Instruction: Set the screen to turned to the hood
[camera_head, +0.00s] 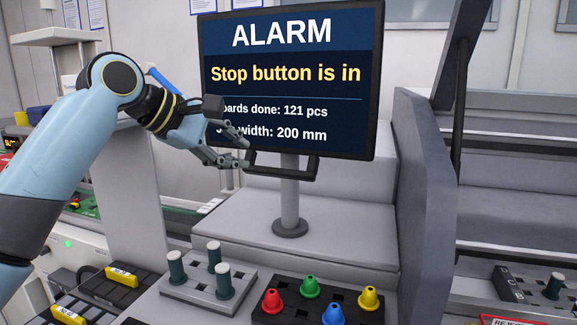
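The screen (290,88) stands on a grey post (290,195) with a round black foot. It faces me, slightly angled, and reads "ALARM" and "Stop button is in". A black handle (285,176) hangs under its lower edge. My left gripper (246,153) comes in from the left, in front of the screen's lower left corner. Its fingers are apart, with the fingertips at the handle's left end; I cannot tell whether they touch it. The gripper hides part of the lower text. My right gripper is not in view. A grey panel (425,190), perhaps part of the hood, stands right of the screen.
In front stand a grey block (190,290) with several dark pegs and a black tray (262,318) with red, green, blue and yellow nozzles. Yellow-labelled feeders (122,275) lie lower left. A dark strut (457,120) rises at the right. The grey ledge around the post is clear.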

